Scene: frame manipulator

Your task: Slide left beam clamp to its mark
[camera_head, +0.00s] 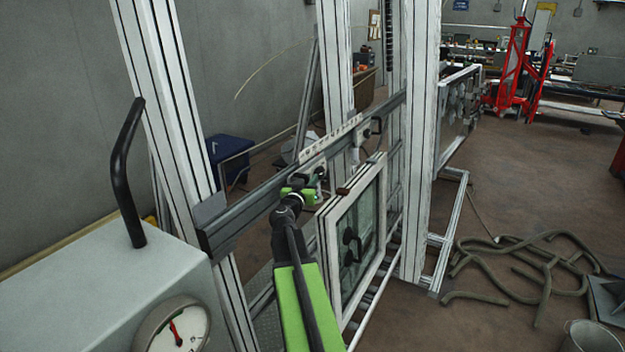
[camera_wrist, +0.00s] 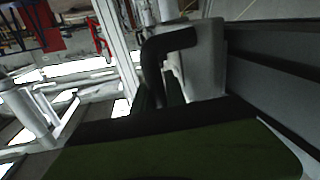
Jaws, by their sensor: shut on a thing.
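The horizontal grey beam (camera_head: 250,205) runs from the lower left to the upper right. The left beam clamp (camera_head: 309,174), a pale block, sits on it beside my gripper (camera_head: 297,190) and is partly hidden by it. In the wrist view the clamp's pale body (camera_wrist: 203,55) carries a black bent handle (camera_wrist: 165,48). My gripper is shut on this handle; one green and black finger (camera_wrist: 180,140) fills the bottom of the wrist view and hides the handle's lower end. A pale strip with small markings (camera_head: 335,138) lies along the beam; I cannot make out which mark is meant.
A second clamp (camera_head: 368,131) sits farther right on the beam. A white-framed window (camera_head: 330,240) with a black handle stands below the beam. White upright posts (camera_head: 418,150) cross it. A grey box with a gauge (camera_head: 100,300) is at front left. Hoses (camera_head: 520,260) lie on the floor at right.

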